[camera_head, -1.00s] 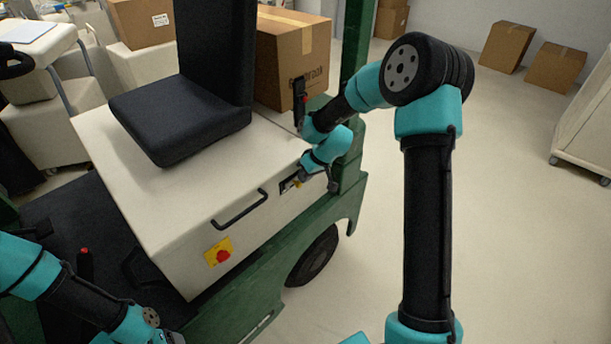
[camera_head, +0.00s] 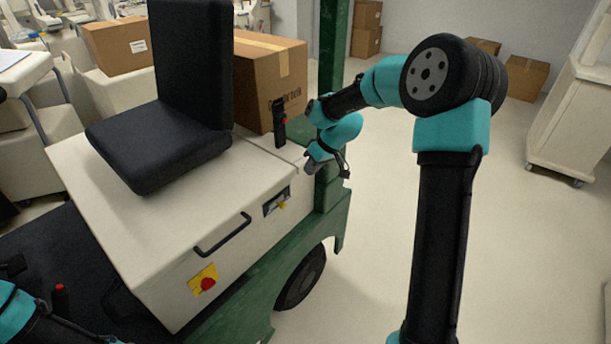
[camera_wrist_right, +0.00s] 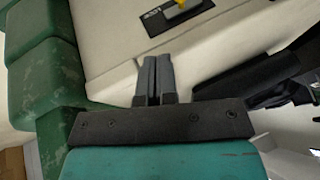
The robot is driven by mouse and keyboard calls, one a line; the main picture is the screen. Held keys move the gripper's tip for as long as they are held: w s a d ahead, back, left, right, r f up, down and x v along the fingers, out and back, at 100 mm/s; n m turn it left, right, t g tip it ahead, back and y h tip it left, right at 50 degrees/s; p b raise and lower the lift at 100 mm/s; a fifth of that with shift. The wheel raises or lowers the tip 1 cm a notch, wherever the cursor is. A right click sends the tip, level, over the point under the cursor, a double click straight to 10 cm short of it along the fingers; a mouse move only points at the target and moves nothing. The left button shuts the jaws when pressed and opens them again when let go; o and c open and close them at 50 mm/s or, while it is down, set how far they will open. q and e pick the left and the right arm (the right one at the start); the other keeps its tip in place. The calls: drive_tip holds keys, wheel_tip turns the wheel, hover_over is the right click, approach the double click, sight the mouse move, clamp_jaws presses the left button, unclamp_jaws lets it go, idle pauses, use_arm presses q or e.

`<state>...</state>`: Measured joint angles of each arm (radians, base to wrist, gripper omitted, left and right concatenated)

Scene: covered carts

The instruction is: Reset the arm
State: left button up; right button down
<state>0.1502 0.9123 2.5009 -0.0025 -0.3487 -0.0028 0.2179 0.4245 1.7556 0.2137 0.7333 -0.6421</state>
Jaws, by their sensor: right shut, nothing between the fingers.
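My right arm (camera_head: 445,220) rises from the bottom and bends over, teal and black, toward the vehicle's back corner. My right gripper (camera_head: 313,168) hangs beside the green post, above and to the right of the small panel with a yellow part (camera_head: 277,202). In the right wrist view the gripper (camera_wrist_right: 154,75) has its two grey fingers together with nothing between them. The same panel shows there at the top (camera_wrist_right: 179,12), apart from the fingertips. My left arm (camera_head: 50,325) shows only partly at the bottom left; its gripper is out of the picture.
A beige vehicle body (camera_head: 150,230) with a black seat (camera_head: 165,140), a handle (camera_head: 223,236) and a red knob on yellow (camera_head: 206,282) fills the left. A green post (camera_head: 333,90) and cardboard box (camera_head: 270,80) stand close to the gripper.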

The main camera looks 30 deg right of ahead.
idle(0.5)
drive_tip(key=s+a+f+m, duration=0.1)
drive_tip(key=s+a+f, duration=0.1)
drive_tip(key=f, duration=0.4)
drive_tip(key=s+a+f, duration=0.1)
drive_tip(key=a+f, duration=0.2)
drive_tip(key=f, duration=0.3)
drive_tip(key=s+a+f+m+g, duration=0.1)
drive_tip(key=s+a+f, duration=0.4)
drive_tip(key=s+f, duration=0.4)
drive_tip(key=s+a+f+m+g+h, duration=0.1)
drive_tip(key=s+a+f+m, duration=0.1)
drive_tip(key=s+a+f, duration=0.4)
drive_tip(key=s+f, duration=0.3)
drive_tip(key=s, duration=0.2)
drive_tip(key=shift+s, duration=0.2)
drive_tip(key=shift+a+f, duration=0.1)
